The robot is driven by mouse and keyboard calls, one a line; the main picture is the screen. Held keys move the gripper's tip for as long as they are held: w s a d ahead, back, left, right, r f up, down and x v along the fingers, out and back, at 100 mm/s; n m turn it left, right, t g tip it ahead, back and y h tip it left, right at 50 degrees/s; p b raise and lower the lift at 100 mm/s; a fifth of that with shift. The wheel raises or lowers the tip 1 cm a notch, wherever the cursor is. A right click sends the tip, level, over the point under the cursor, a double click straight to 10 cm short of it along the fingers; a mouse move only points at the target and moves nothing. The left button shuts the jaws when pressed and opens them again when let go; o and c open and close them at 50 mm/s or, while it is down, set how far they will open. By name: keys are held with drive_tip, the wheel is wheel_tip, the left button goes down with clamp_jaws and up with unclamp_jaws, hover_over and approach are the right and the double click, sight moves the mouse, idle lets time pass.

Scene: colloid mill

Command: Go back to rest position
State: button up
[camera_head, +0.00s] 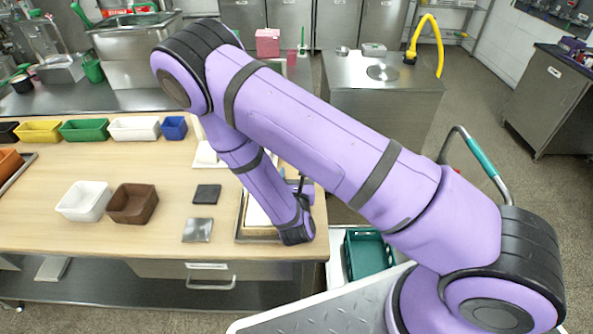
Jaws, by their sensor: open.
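My purple arm reaches from the lower right up to a bend at the upper left, then down over the right end of the wooden table (100,225). Its black-capped wrist end hangs over a tray (243,232) holding something pale at the table's right edge. The gripper's fingers are not visible; the wrist and forearm hide that area. I see nothing held. A small dark part shows beside the forearm, too small to make out.
White (84,201) and brown (133,204) bins, a dark square (207,194) and a grey square (198,230) lie on the table. Small coloured bins line its back. A green crate (368,254) stands right of the table. A steel counter (380,95) stands behind.

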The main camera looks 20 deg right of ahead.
drive_tip(key=shift+r, duration=0.1)
idle(0.3)
drive_tip(key=s+d+r+m+g+h, duration=0.2)
drive_tip(key=d+r+m+g+h, duration=0.35)
drive_tip(key=d+r+m, duration=0.35)
drive_tip(key=s+d+r+m+g+h, duration=0.2)
drive_tip(key=d+r+m+g+h, duration=0.35)
drive_tip(key=r, duration=0.65)
drive_tip(key=s+d+r+m+g+y, duration=0.2)
drive_tip(key=s+r+m+g+y, duration=0.5)
drive_tip(key=s+r+m+y, duration=0.5)
drive_tip(key=s+a+r+m+t+y, duration=0.4)
drive_tip(key=s+r, duration=0.4)
drive_tip(key=s, duration=0.2)
drive_tip(key=shift+a+m+t+y, duration=0.3)
drive_tip(key=shift+a+m+t, duration=0.65)
drive_tip(key=shift+t, duration=0.15)
